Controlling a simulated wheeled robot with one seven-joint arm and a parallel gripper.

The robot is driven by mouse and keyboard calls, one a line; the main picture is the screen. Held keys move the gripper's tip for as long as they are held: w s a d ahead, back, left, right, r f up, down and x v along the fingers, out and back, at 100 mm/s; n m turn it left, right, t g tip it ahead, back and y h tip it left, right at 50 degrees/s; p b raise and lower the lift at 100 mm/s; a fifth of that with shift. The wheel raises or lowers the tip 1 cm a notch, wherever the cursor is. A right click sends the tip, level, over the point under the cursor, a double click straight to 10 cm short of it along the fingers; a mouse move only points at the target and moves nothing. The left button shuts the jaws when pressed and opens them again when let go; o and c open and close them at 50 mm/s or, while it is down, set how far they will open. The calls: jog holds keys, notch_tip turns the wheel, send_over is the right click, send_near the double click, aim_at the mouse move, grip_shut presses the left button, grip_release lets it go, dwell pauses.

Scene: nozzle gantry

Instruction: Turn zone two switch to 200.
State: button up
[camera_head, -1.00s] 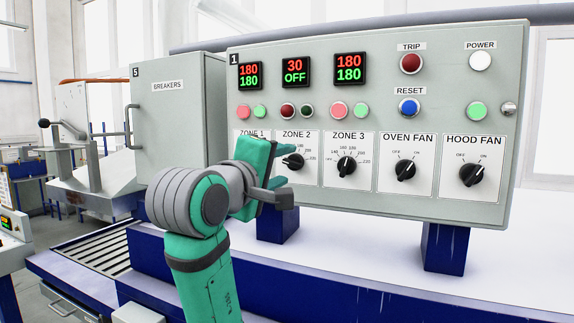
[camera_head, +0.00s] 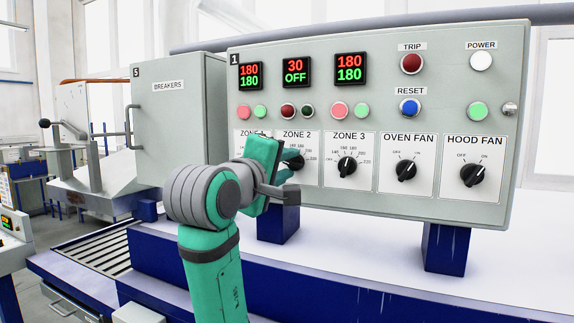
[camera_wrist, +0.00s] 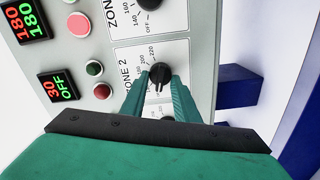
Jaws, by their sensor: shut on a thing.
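The zone 2 switch (camera_head: 298,162) is a black rotary knob on the grey control panel, partly hidden by my gripper in the head view. Its scale ends at 220 in the wrist view, where the black knob (camera_wrist: 160,72) sits between my two green fingers. My gripper (camera_wrist: 159,84) is shut on the knob; its fingertips (camera_head: 288,156) also reach it in the head view. The knob's exact pointer setting is hard to read. The zone 2 display (camera_head: 296,72) shows 30 over OFF; it also shows in the wrist view (camera_wrist: 60,88).
The zone 3 knob (camera_head: 347,167) stands just to the right, with the oven fan knob (camera_head: 405,170) and hood fan knob (camera_head: 472,174) beyond. The zone 1 knob is hidden behind my gripper in the head view. A breaker box (camera_head: 175,125) stands left.

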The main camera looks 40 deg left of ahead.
jog(key=shift+w+d+m, duration=0.1)
jog(key=shift+m, duration=0.3)
jog(key=m, duration=0.5)
jog(key=shift+r+m, duration=0.15)
jog(key=shift+m, duration=0.25)
jog(key=shift+c, duration=0.2)
jog(key=m, duration=0.2)
jog(key=shift+m, duration=0.3)
jog(key=m, duration=0.2)
jog(key=shift+m, duration=0.4)
jog(key=m, duration=0.6)
jog(key=shift+d, duration=0.15)
jog(key=shift+d+m, duration=0.15)
jog(key=shift+m, duration=0.85)
jog(key=shift+o, duration=0.2)
jog(key=shift+w+m, duration=0.1)
jog(key=shift+m, duration=1.7)
